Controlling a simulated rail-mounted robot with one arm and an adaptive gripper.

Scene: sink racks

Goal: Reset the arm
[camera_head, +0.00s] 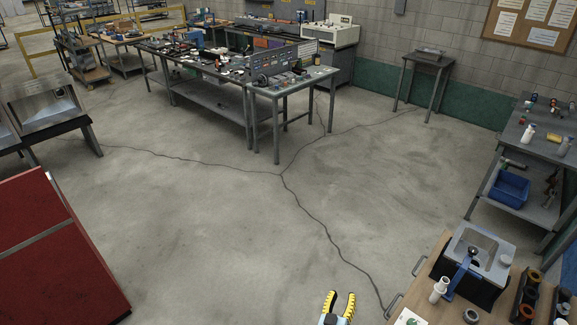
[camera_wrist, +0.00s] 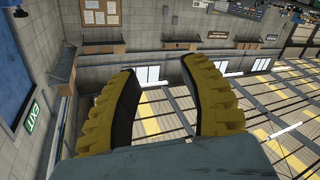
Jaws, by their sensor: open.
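My gripper (camera_head: 341,304) shows at the bottom edge of the head view, with yellow ribbed fingers spread apart and nothing between them. It is over bare floor, left of the wooden-topped workbench (camera_head: 431,276). In the wrist view my gripper (camera_wrist: 158,85) is also open and empty, its two yellow and black fingers pointing up in the picture. That view shows walls and windows of the hall, tilted. The rest of my arm is mostly out of view.
The bench carries a grey sink-like box (camera_head: 484,243), a white bottle (camera_head: 438,290) and dark racks. A metal table (camera_head: 520,180) with a blue bin (camera_head: 509,188) stands behind. A red cabinet (camera_head: 55,255) stands at left. A long worktable (camera_head: 215,90) is at the back. The middle floor is clear.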

